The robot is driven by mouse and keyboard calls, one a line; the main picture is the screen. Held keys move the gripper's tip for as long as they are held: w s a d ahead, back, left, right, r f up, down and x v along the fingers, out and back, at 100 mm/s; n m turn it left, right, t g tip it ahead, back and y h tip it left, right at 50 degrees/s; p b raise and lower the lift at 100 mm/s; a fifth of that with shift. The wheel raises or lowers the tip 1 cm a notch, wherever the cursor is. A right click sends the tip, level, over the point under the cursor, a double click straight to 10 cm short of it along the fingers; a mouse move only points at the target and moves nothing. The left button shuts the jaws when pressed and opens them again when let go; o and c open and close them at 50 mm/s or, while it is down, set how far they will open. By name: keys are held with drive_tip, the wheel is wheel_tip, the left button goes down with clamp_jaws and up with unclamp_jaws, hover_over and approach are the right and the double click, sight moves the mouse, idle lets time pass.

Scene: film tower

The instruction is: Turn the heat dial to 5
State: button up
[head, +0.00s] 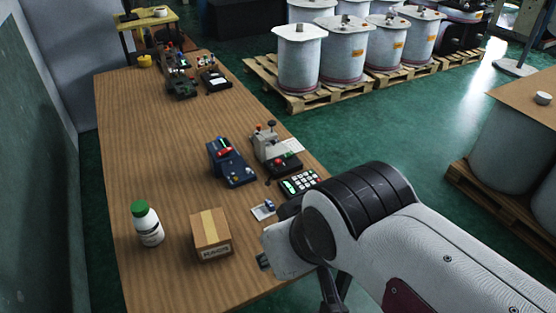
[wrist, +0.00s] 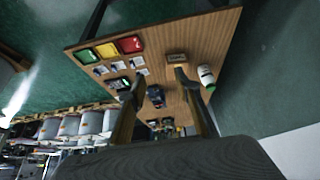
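No dial with readable numbers can be made out in either view. Two bench machines stand mid-table in the head view: a dark blue one (head: 232,165) with a red and green part on top, and a grey one (head: 272,148) with red knobs. Small knobs show on the blue machine's front, but their marks are too small to read. The blue machine also shows small in the wrist view (wrist: 155,97). My gripper (wrist: 157,82) is open, its two fingers wide apart with nothing between them. In the head view my arm hides most of it at the table's right edge.
A keypad device (head: 300,182), a cardboard box (head: 211,239) and a white bottle with green cap (head: 148,227) stand on the wooden table (head: 150,120). Green (wrist: 82,57), yellow (wrist: 106,50) and red trays (wrist: 130,44) show in the wrist view. More devices stand at the far end.

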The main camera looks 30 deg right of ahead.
drive_tip(key=w+d+f+m+g, duration=0.1)
drive_tip(key=w+d+f, duration=0.7)
drive_tip(key=w, duration=0.6)
drive_tip(key=w+d+f+m+g, duration=0.1)
drive_tip(key=w+d+f, duration=0.6)
drive_tip(key=w, duration=0.7)
drive_tip(key=w+d+f+m+h, duration=0.1)
drive_tip(key=w+d+f+m, duration=0.1)
drive_tip(key=w+d+f, duration=0.6)
drive_tip(key=shift+w+d+f+g, duration=0.15)
drive_tip(key=shift+w+f, duration=0.1)
drive_tip(key=shift+w, duration=0.75)
drive_tip(key=shift+w+d+f+g, duration=0.1)
drive_tip(key=shift+w+f, duration=0.2)
drive_tip(key=shift+w, duration=0.75)
drive_tip(key=shift+w+d+f+g, duration=0.15)
drive_tip(key=shift+w+f, duration=0.1)
drive_tip(key=shift+w, duration=0.75)
drive_tip(key=t, duration=0.1)
approach(278, 160)
drive_tip(key=shift+s+a+f+m+h, duration=0.2)
drive_tip(key=shift+a+m+h, duration=0.1)
drive_tip(key=shift+h, duration=0.1)
drive_tip(key=shift+w+f, duration=0.1)
drive_tip(key=shift+f, duration=0.05)
drive_tip(key=shift+x, duration=3.8)
drive_tip(key=shift+w, duration=0.1)
